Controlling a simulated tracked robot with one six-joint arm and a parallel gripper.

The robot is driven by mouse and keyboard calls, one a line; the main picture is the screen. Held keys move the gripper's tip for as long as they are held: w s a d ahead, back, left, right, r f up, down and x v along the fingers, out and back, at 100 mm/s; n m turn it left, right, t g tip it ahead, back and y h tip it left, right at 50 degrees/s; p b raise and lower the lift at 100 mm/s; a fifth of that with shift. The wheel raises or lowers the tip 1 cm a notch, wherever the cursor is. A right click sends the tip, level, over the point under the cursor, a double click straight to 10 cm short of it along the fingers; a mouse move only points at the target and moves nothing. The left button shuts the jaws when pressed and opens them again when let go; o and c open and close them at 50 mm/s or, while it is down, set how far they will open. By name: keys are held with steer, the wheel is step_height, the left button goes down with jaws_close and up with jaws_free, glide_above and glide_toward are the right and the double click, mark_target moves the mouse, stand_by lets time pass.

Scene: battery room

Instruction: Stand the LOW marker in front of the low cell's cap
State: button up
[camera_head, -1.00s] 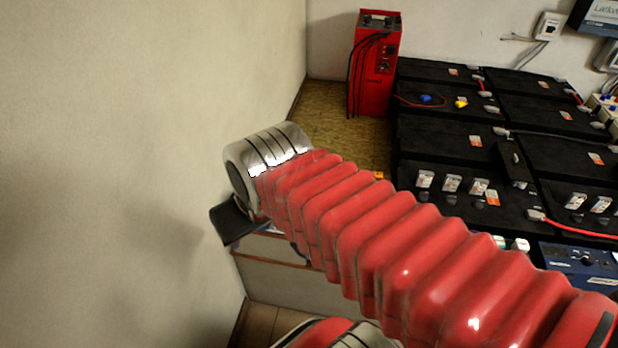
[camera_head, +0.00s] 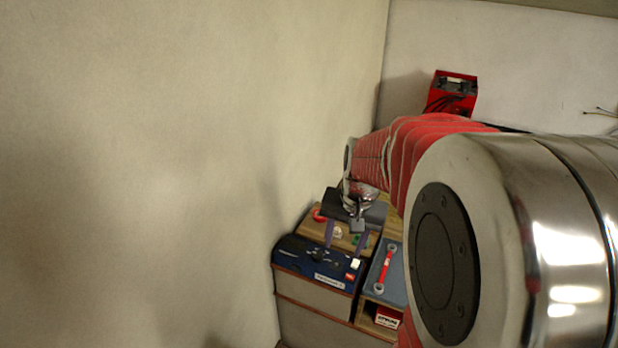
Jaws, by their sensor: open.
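My gripper (camera_head: 345,238) points down over a small wooden-topped cabinet against the left wall. Its two thin fingers are apart, with no object clearly held between them. A small pale item (camera_head: 338,231) and a small green item (camera_head: 358,240) show by the fingers. A small white block (camera_head: 355,263) lies just in front of them. I cannot read which of these, if any, is the LOW marker.
A red box (camera_head: 387,317) sits in an opening below. A red charger (camera_head: 452,92) stands at the back.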

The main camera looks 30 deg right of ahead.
steer(key=w+d+f+m, duration=0.4)
steer(key=d+f+m, duration=0.35)
steer(key=d, duration=0.25)
steer(key=w+d+f+m, duration=0.4)
steer(key=d+f+m, duration=0.3)
steer(key=d, duration=0.4)
steer(key=w+d+r+m+t, duration=0.2)
steer(key=w+d+m, duration=0.4)
steer(key=m, duration=0.8)
steer(key=shift+w+d+t+h, duration=0.3)
steer(key=shift+d+t, duration=0.1)
steer(key=shift+d, duration=0.2)
steer(key=x, duration=0.8)
steer(key=shift+w+f, duration=0.1)
steer(key=shift+f, duration=0.1)
